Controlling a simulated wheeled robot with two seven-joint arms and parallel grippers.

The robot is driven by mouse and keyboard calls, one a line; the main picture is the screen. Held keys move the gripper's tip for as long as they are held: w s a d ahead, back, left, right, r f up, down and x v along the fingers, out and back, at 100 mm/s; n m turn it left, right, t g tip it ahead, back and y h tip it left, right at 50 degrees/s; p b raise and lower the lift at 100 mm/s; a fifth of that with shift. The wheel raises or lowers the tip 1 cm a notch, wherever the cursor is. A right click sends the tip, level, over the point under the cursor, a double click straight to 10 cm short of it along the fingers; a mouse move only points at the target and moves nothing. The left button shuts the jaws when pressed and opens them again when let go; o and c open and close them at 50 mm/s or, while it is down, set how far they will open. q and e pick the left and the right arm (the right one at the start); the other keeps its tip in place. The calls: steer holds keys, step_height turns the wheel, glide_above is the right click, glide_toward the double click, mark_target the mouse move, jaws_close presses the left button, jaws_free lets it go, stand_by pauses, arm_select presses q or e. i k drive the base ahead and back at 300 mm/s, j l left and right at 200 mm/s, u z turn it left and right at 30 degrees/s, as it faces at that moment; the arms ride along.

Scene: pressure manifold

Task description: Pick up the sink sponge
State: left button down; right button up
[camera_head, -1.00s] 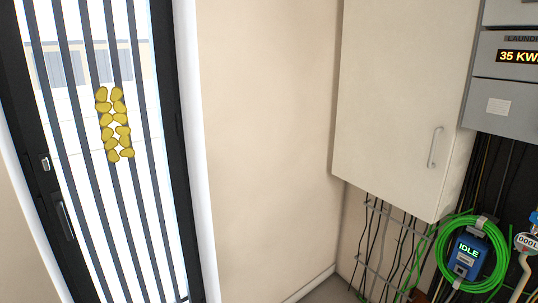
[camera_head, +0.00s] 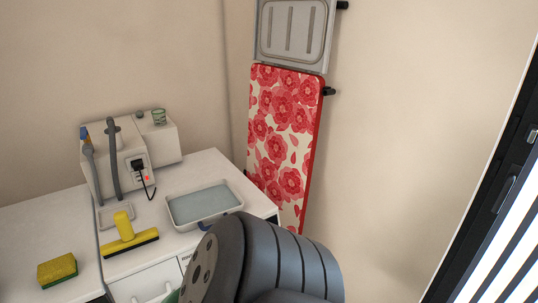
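A yellow sponge with a dark green layer (camera_head: 57,271) lies on the white counter at the lower left of the head view. It lies apart from the other things on the counter. Neither of my grippers shows in the head view. A dark grey link of my own arm fills the bottom middle and hides part of the counter's front and the floor there.
A floral ironing board (camera_head: 285,125) hangs on the wall. A barred door is at right.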

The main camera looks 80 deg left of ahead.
mark_target(54, 271)
steer(key=u, duration=4.3)
